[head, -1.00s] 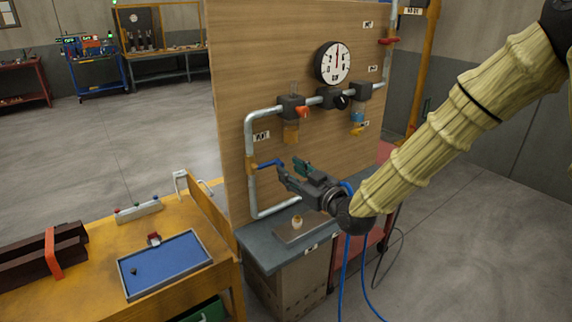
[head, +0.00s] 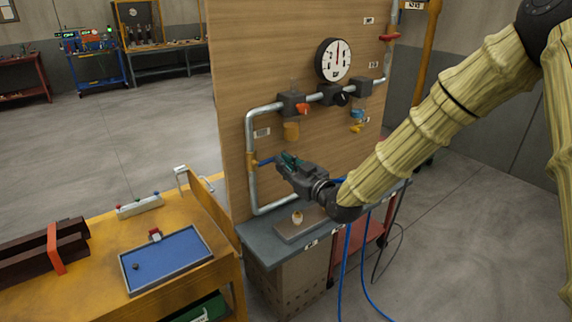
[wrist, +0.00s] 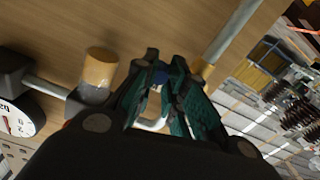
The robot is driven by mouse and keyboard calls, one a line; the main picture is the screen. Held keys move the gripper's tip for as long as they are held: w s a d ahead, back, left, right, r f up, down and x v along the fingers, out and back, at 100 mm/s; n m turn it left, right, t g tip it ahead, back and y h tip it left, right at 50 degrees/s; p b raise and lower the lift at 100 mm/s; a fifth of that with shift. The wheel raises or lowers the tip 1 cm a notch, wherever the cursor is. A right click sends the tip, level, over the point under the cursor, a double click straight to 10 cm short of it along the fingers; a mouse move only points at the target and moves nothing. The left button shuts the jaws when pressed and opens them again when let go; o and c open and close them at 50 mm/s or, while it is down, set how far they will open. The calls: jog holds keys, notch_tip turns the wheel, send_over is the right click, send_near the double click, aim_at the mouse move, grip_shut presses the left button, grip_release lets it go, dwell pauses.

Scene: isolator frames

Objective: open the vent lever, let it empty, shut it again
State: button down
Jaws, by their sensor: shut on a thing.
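The blue vent lever (head: 266,161) sticks out to the right from a brass valve body (head: 252,160) on the left vertical pipe. My gripper (head: 283,161) is at the lever's free end, with its green-padded fingers shut on it. In the wrist view a bit of the blue lever (wrist: 159,77) shows between the fingertips (wrist: 165,68); the fingers hide the rest of the handle. The pressure gauge (head: 333,59) is on the board above, its needle pointing about straight up.
The pipework is on a wooden board (head: 235,60) with an orange-red handle (head: 302,109) and a blue handle (head: 358,114). Below is a grey bench (head: 262,248) with a small plate. A yellow table (head: 90,285) with a blue tray (head: 165,232) is at left.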

jog(key=s+a+f+m+b, duration=0.2)
jog(key=m+b, duration=0.3)
jog(key=m, duration=0.4)
jog(key=s+a+f+m+b, duration=0.1)
jog(key=a+f+m+b, duration=0.2)
jog(key=m+b, duration=0.3)
jog(key=shift+s+f+m, duration=0.35)
jog(key=shift+f+m, duration=0.5)
jog(key=shift+m, duration=0.65)
jog(key=shift+a, duration=0.1)
jog(key=c, duration=1.4)
grip_release()
